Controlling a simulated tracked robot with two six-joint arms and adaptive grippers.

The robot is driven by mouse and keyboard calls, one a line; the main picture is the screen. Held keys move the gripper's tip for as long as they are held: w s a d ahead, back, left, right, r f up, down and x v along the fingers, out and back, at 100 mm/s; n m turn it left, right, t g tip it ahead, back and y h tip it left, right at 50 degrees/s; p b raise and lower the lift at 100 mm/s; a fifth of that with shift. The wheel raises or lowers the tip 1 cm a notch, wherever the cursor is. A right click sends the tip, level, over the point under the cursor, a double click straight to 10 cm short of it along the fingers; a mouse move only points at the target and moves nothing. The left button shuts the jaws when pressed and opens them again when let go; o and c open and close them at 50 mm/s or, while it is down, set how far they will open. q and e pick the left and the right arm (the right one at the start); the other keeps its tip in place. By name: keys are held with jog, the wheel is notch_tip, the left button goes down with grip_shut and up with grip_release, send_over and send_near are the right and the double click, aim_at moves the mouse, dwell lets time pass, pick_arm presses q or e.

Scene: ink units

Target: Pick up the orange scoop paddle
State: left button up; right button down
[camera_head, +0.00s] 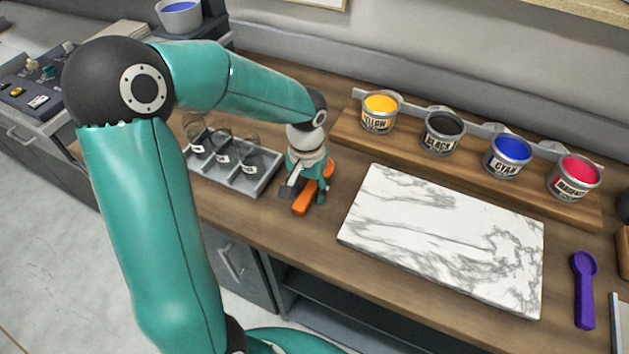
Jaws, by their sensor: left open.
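The orange scoop paddle (302,204) lies on the wooden counter, left of the marble slab. My left gripper (305,190) is over it, pointing down, with its fingers open around or just above the paddle. The gripper hides the middle of the paddle; orange shows in front of and to the right of the fingers. I cannot tell whether the fingers touch it. My right gripper is not in view.
A grey divided tray (238,182) with glass jars stands close left of the gripper. The marble slab (440,238) lies to the right. Ink cans, such as the yellow one (380,114), stand on a wooden riser (460,168) behind. A purple scoop (584,290) lies far right.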

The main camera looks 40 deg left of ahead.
aim_at(308, 191)
pick_arm(q)
grip_shut()
jog(key=shift+r, duration=0.1)
dwell(0.3)
notch_tip(308, 191, up, 20)
dwell(0.5)
jog(key=c, duration=0.7)
grip_release()
grip_shut()
